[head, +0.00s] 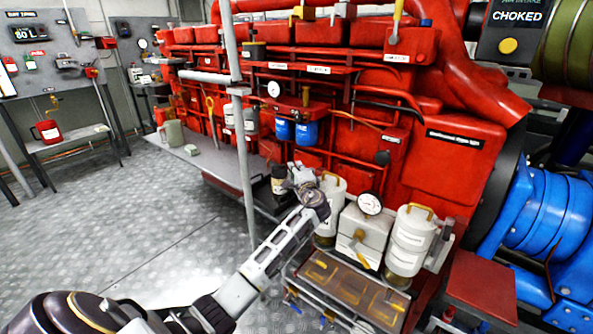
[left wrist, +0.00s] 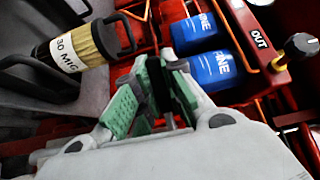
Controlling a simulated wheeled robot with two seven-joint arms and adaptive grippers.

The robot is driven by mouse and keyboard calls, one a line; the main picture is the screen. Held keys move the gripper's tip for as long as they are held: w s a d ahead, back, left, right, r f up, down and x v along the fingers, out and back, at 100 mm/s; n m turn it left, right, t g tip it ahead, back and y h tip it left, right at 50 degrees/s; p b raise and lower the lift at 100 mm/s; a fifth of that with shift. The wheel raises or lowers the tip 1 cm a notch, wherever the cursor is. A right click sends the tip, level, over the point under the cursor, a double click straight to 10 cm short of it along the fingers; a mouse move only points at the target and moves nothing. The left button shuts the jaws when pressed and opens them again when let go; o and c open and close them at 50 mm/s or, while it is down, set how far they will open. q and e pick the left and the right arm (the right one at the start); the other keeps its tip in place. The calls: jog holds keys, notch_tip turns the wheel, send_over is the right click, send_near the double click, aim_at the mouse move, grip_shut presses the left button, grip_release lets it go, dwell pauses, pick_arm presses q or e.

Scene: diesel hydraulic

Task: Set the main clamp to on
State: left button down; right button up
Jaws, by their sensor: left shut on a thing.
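I cannot pick out a label for the main clamp in either view. My left gripper (head: 302,172) reaches in low at the front of the red engine, beside a dark filter canister and below the blue filters. In the left wrist view its green-padded fingers (left wrist: 155,100) are closed on a small dark part. That part is mostly hidden between the pads, so I cannot tell what it is. The clear-sided canister marked 30 MIC (left wrist: 78,50) is left of the fingers, apart from them. My right gripper is in neither view.
Blue filters (head: 306,132) hang above the gripper and show close in the wrist view (left wrist: 207,68). White canisters (head: 411,240), a gauge (head: 370,204) and a clear-lidded box (head: 345,290) stand to the right. A grey post (head: 243,150) rises left of the gripper. Floor at left is open.

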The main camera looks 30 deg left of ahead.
pick_arm(q)
jog(key=shift+s+d+f+n+g+y, duration=0.1)
jog(key=shift+s+n+g+y, duration=0.1)
jog(key=shift+n+g+y, duration=0.2)
jog(key=shift+s+d+n+g+y, duration=0.1)
jog(key=shift+s+n+g+y, duration=0.05)
jog(key=shift+n+g+y, duration=0.2)
jog(key=shift+g, duration=0.25)
jog(key=c, duration=1.5)
grip_release()
jog(key=shift+v, duration=6)
